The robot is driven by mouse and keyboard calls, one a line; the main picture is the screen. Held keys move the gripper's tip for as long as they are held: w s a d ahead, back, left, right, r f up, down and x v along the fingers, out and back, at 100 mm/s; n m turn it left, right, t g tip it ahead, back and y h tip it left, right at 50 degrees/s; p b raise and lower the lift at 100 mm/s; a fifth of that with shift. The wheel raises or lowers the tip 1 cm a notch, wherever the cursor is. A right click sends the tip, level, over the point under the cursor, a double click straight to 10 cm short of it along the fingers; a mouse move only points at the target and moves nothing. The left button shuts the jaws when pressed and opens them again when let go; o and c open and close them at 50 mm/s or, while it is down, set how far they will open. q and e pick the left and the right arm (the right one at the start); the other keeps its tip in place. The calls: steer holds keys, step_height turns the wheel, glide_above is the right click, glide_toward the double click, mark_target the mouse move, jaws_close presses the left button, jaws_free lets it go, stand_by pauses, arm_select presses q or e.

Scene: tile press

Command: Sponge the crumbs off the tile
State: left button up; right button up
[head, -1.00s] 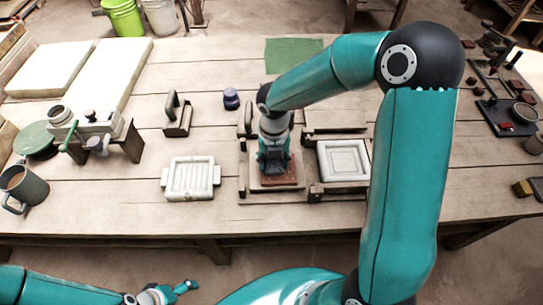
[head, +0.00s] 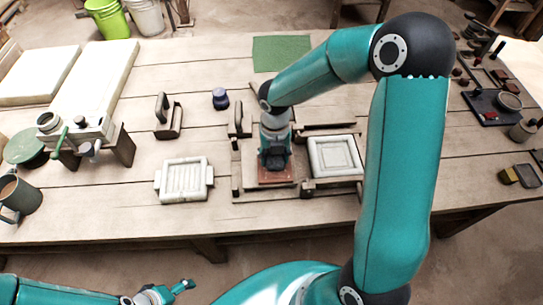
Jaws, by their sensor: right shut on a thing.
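The reddish-brown tile (head: 277,179) lies in a wooden frame (head: 240,190) at the middle of the table. My right gripper (head: 274,161) points down over the tile, low and close to it, and hides its back part. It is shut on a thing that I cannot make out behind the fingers. Crumbs are too small to tell.
A white tray mould (head: 184,180) lies left of the frame, and a white square mould (head: 335,156) is close on its right. Handled tools (head: 168,118) and a blue pot (head: 220,99) stand behind. A green mat (head: 281,53) lies at the back. A mug (head: 20,194) stands at far left.

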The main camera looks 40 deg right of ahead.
steer(key=shift+w+d+f+p, duration=0.1)
steer(key=shift+w+d+p, duration=0.2)
steer(key=shift+w, duration=0.25)
steer(key=shift+w+d+p, duration=0.15)
steer(key=shift+w+p, duration=0.15)
steer(key=shift+w, duration=0.2)
steer(key=shift+w+a, duration=0.3)
steer(key=shift+a, duration=0.35)
steer(key=shift+w+a, duration=0.25)
steer(key=shift+a, duration=0.35)
steer(key=shift+s+a, duration=0.25)
steer(key=shift+s, duration=0.4)
steer(key=shift+s+a, duration=0.2)
steer(key=shift+s, duration=0.45)
steer(key=shift+s+d, duration=0.3)
steer(key=shift+d, duration=0.2)
steer(key=shift+s+d+p, duration=0.15)
steer(key=shift+d+p, duration=0.45)
steer(key=shift+d, duration=0.1)
steer(key=shift+w+d+p, duration=0.25)
steer(key=shift+w+p, duration=0.25)
steer(key=shift+w, duration=0.15)
steer(key=shift+w+d+p, duration=0.25)
steer(key=shift+w+p, duration=0.2)
steer(key=shift+w, duration=0.15)
steer(key=shift+s+a, duration=0.15)
steer(key=shift+a, duration=0.25)
steer(key=shift+s+a, duration=0.3)
steer(key=shift+a, duration=0.35)
steer(key=shift+r, duration=0.2)
